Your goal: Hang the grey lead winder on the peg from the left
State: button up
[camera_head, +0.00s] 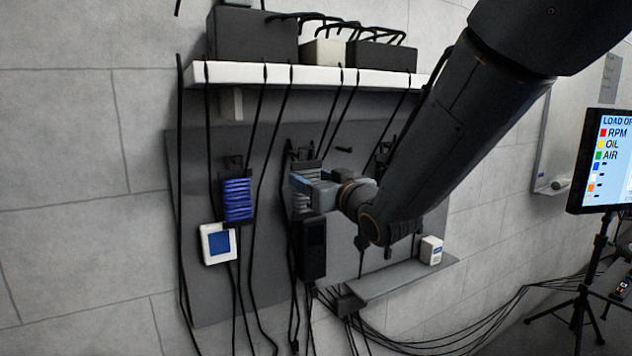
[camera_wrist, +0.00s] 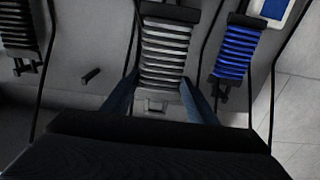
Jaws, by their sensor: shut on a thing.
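The grey lead winder (camera_head: 306,199) is a ribbed light-grey coil with dark ends, upright in front of the dark wall board. It also shows in the wrist view (camera_wrist: 165,55). My gripper (camera_head: 303,188) is shut on it, with a blue-grey finger on each side in the wrist view (camera_wrist: 158,88). A bare dark peg (camera_head: 344,149) sticks out to the right of the winder; in the wrist view the peg (camera_wrist: 91,76) is to its left. The fingers partly hide the winder in the head view. I cannot tell whether its top touches a peg.
A blue winder (camera_head: 238,200) hangs to the left, above a white-and-blue square (camera_head: 218,243). A dark winder (camera_wrist: 18,25) is beyond the bare peg. Black cables hang across the board (camera_head: 200,300) from a white shelf (camera_head: 225,73). A dark device (camera_head: 312,248) is below the grey winder.

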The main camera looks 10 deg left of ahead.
jog(key=shift+f+x, duration=0.1)
jog(key=shift+x, duration=1.3)
jog(key=shift+f+x, duration=0.15)
jog(key=shift+x, duration=1.25)
jog(key=shift+w+a+f+b, duration=0.35)
jog(key=shift+w+f+b, duration=0.1)
jog(key=shift+b, duration=0.5)
jog(key=o, duration=1.3)
jog(key=shift+s, duration=0.15)
